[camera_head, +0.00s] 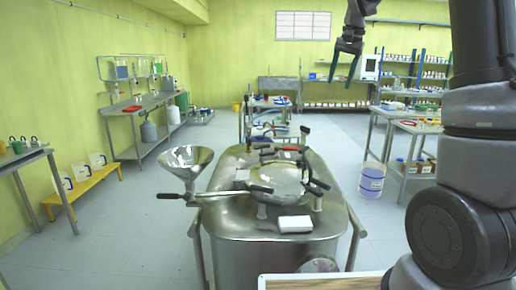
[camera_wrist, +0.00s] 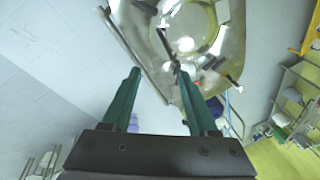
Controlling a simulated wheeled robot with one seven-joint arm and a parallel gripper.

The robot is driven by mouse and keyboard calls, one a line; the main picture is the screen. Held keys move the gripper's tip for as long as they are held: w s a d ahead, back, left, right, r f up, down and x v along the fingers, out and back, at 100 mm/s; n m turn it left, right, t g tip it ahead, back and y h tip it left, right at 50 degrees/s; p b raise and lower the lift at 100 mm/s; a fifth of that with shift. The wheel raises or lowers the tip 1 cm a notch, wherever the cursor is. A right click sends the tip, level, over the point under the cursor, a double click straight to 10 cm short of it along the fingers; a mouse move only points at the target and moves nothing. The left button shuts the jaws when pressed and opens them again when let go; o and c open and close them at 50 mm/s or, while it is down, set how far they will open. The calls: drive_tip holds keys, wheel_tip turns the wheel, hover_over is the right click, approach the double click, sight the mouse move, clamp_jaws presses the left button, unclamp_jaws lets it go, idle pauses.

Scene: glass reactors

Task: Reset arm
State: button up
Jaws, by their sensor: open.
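My gripper (camera_head: 345,63) hangs in the air at the upper right of the head view, fingers pointing down. It is open and empty. In the wrist view its two green fingers (camera_wrist: 168,95) stand apart with nothing between them. The steel reactor (camera_head: 270,225) stands in the middle of the head view, in front of and below my gripper, with a round lid (camera_head: 276,182), a funnel (camera_head: 187,160) and lever handles on top. The reactor top also shows in the wrist view (camera_wrist: 225,65), beyond the fingertips.
Tables with bottles (camera_head: 415,127) stand at the right, and a labelled white bucket (camera_head: 371,180) is on the floor. A steel bench (camera_head: 150,102) and a yellow bench (camera_head: 82,188) line the left wall. The air around my gripper looks clear.

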drive_tip(key=s+r+n+t, duration=0.15)
drive_tip(key=s+r, duration=0.25)
drive_tip(key=s, duration=1.2)
drive_tip(key=s+a+f+t, duration=0.1)
drive_tip(key=s+f, duration=0.1)
drive_tip(key=s, duration=0.5)
drive_tip(key=s+a+f+t, duration=0.1)
drive_tip(key=s+f+t, duration=0.1)
drive_tip(key=s, duration=0.6)
drive_tip(key=shift+f+n+y, duration=0.3)
drive_tip(key=shift+f+n, duration=0.15)
drive_tip(key=shift+f, duration=0.25)
